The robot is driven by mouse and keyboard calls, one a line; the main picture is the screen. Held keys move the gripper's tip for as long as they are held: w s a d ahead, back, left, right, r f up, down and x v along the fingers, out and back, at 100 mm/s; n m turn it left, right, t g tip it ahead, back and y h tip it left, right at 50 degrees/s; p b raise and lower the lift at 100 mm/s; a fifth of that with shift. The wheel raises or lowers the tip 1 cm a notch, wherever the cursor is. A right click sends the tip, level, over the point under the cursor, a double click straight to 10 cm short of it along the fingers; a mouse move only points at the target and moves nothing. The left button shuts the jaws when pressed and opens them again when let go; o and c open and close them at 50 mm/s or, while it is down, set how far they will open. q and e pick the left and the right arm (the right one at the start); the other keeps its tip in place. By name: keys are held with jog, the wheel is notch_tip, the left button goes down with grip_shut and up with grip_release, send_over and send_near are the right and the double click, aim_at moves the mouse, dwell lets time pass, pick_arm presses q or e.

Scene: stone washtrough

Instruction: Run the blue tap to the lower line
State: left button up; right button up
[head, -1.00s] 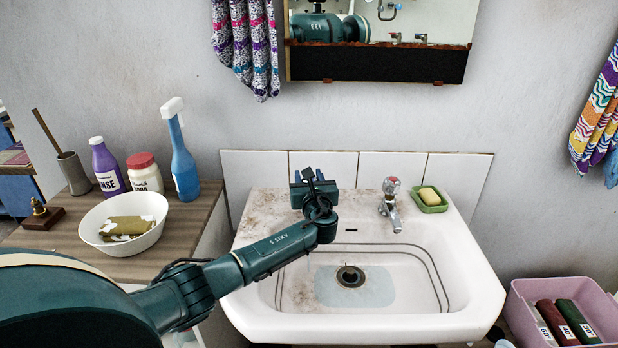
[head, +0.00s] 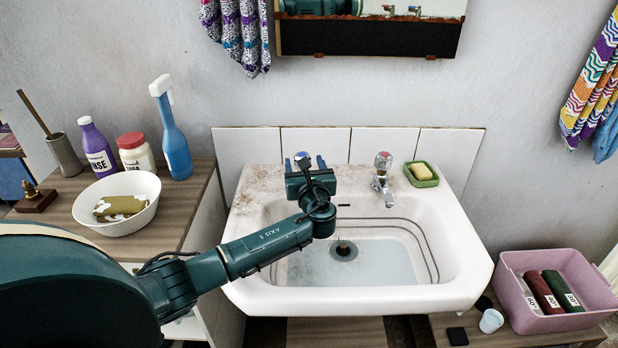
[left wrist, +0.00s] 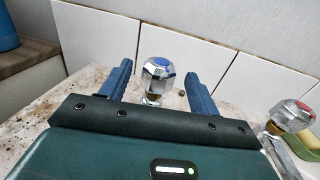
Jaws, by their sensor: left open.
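The blue tap (left wrist: 158,78), a faceted clear knob with a blue cap, stands between the two spread fingers of my open left gripper (left wrist: 165,88). Gaps show on both sides, so the fingers look apart from it. In the head view the left gripper (head: 305,163) is over the back left of the washbasin (head: 255,298), with the blue tap's top (head: 302,157) showing between its fingers; its spout is hidden. Shallow water (head: 385,262) covers the basin floor around the drain (head: 344,250). Two dark lines (head: 425,245) run round the basin wall; the water's edge is below the lower one.
The red-capped tap (head: 381,175) stands to the right, beside a green soap dish (head: 421,181). A counter at left holds a white bowl (head: 117,222) and bottles. A pink crate (head: 520,315) sits low at right. My forearm crosses the basin's left part.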

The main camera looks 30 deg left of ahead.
pick_arm(q)
jog(key=v, duration=0.7)
jog(key=shift+s+d, duration=0.25)
jog(key=shift+d, duration=0.05)
dwell(7.0)
